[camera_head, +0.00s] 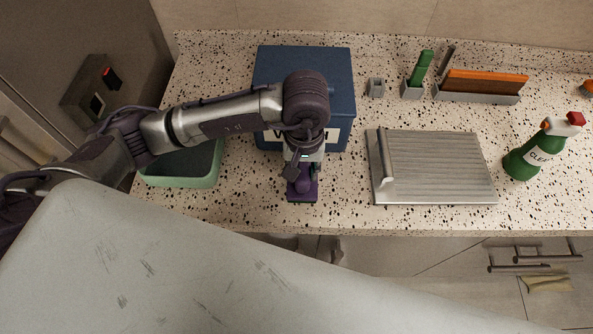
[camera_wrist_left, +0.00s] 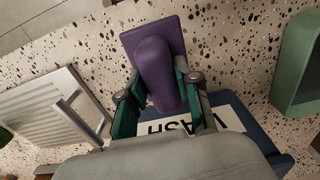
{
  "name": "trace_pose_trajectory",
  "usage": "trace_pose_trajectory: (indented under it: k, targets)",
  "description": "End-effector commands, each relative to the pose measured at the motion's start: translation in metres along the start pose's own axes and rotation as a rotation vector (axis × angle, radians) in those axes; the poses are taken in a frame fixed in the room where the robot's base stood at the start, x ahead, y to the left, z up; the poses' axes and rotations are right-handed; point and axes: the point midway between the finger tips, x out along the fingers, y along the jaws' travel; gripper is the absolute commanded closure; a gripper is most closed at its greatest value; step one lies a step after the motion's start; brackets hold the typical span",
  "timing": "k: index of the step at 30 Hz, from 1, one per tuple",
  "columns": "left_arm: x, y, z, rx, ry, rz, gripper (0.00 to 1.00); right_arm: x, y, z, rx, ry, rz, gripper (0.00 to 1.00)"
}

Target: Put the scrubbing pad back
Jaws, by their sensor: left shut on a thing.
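The scrubbing pad (camera_head: 302,190) has a purple grip on a flat rectangular base. It also shows in the left wrist view (camera_wrist_left: 155,70). My left gripper (camera_head: 300,174) points down near the counter's front edge, in front of the blue box. Its green-padded fingers (camera_wrist_left: 159,92) are shut on the purple grip, one on each side. The pad's base is at or just above the counter; I cannot tell if it touches. The underside of the pad is hidden. My right gripper is not in view.
A blue box (camera_head: 275,68) labelled in part "WASH" stands behind my gripper. A green tub (camera_head: 205,170) is left, a ribbed metal tray (camera_head: 440,165) right, a green spray bottle (camera_head: 522,160) far right. Holders with a green item (camera_head: 420,68) and upright boards (camera_head: 485,82) stand behind.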

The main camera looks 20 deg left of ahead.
Motion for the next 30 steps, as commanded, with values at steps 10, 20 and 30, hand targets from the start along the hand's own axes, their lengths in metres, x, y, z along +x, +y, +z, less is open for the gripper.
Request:
trace_pose_trajectory:
  k: [10, 20, 30]
  targets:
    - [0.028, -0.015, -0.004, -0.001, -0.005, -0.002, 1.0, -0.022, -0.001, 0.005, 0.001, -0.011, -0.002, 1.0]
    - [0.05, -0.014, -0.006, 0.001, 0.002, 0.002, 1.0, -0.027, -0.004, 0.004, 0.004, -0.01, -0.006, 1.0]
    - [0.052, -0.014, -0.006, 0.001, 0.001, 0.001, 0.51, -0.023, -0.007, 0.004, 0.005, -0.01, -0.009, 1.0]
